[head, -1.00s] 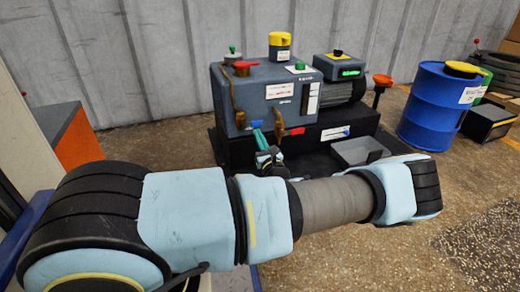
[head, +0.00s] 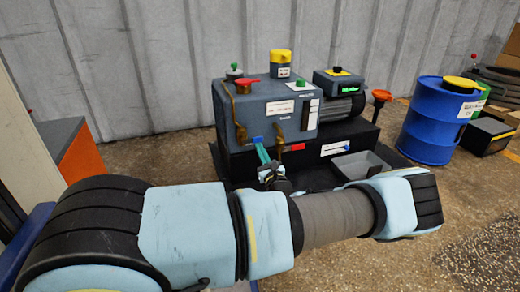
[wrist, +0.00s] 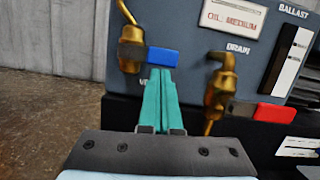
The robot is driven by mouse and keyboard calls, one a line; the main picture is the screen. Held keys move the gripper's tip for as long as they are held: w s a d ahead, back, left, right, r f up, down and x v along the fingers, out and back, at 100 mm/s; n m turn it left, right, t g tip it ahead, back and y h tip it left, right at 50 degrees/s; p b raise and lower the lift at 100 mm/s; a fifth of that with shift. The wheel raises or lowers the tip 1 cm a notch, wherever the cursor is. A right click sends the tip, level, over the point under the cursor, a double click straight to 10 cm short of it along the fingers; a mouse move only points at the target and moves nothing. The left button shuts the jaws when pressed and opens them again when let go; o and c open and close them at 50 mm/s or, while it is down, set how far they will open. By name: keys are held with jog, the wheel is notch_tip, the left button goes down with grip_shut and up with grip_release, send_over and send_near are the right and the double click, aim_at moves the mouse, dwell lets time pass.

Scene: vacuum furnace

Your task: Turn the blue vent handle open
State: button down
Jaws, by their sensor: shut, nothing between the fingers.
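The blue vent handle (wrist: 163,57) sticks out to the right from a brass valve (wrist: 131,48) on the grey machine's front. In the head view the blue handle (head: 258,140) is small and partly hidden. My gripper (wrist: 160,75) has teal fingers pressed together, with nothing between them. The fingertips meet the handle's lower edge in the wrist view; I cannot tell whether they touch it. My gripper also shows in the head view (head: 260,150), at the machine's lower front. The fingers hide part of the label below the handle.
A second brass valve (wrist: 222,75) marked drain, with a red handle (wrist: 272,113), sits to the right. An open grey tray (head: 360,165) lies right of my gripper. A blue drum (head: 432,120) stands farther right. Floor is clear in front of the drum.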

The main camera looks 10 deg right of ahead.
jog(key=shift+d+r+n+p, duration=0.1)
jog(key=shift+r+n+p, duration=0.2)
jog(key=shift+n+p, duration=0.45)
jog(key=n+p, duration=0.1)
jog(key=p, duration=0.1)
jog(key=r+n+y+p, duration=0.1)
jog(key=r+n+p, duration=0.1)
jog(key=p, duration=0.1)
jog(key=shift+d+g+p, duration=0.25)
jog(key=shift+g+p, duration=0.05)
jog(key=shift+p, duration=0.05)
notch_tip(320, 180, up, 5)
jog(key=a+n+g+y+p, duration=0.2)
jog(key=n+g+p, duration=0.1)
jog(key=n+p, duration=1.15)
jog(key=s+d+f+m, duration=0.1)
jog(key=s+d+f, duration=0.1)
jog(key=s+d, duration=0.6)
jog(key=shift+s+f+b, duration=0.3)
jog(key=shift+s+b, duration=0.05)
jog(key=shift+s, duration=0.15)
